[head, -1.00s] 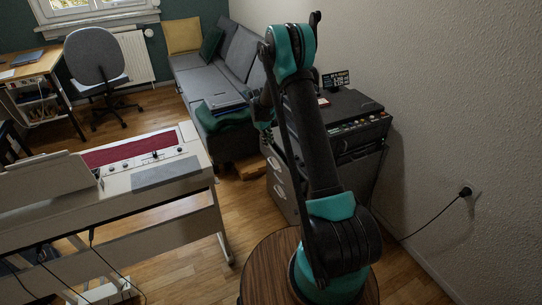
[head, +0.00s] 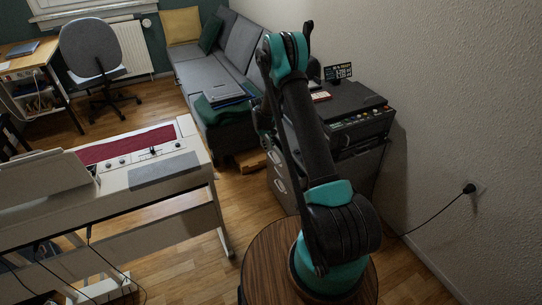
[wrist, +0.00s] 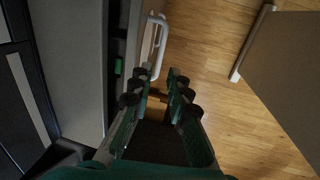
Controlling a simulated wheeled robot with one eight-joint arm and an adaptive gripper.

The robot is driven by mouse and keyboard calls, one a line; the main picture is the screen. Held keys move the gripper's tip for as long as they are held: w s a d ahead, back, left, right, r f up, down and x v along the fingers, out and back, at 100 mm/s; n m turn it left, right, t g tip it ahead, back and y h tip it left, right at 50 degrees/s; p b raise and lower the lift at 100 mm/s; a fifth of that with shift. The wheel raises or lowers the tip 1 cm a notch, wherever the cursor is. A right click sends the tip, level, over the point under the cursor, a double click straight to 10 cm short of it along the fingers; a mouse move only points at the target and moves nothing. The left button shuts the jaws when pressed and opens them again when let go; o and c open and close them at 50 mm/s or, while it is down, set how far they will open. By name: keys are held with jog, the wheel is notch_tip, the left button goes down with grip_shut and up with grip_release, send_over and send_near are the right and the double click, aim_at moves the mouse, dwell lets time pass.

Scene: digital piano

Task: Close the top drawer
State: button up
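The grey drawer cabinet (head: 285,194) stands against the right wall, partly behind my arm. Two light handles show on its front in the head view, one above the other. The top drawer is mostly hidden there by my arm, so I cannot tell how far it is out. In the wrist view, a white bar handle (wrist: 153,45) on a light front lies just beyond my fingertips, slightly left of centre. My gripper (wrist: 160,84) is open and empty, its fingers apart. In the head view the gripper is mostly hidden behind my arm.
A dark printer-like machine (head: 346,115) sits on the cabinet. A grey sofa (head: 218,71) stands behind it. The digital piano (head: 120,180) is at the left. A round wooden table (head: 268,265) is near my arm's base. Wooden floor is clear between piano and cabinet.

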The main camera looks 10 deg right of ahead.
jog(key=f, duration=0.2)
jog(key=d+f, duration=0.1)
jog(key=f, duration=0.4)
jog(key=shift+w+d, duration=0.15)
jog(key=shift+c, duration=0.3)
grip_shut()
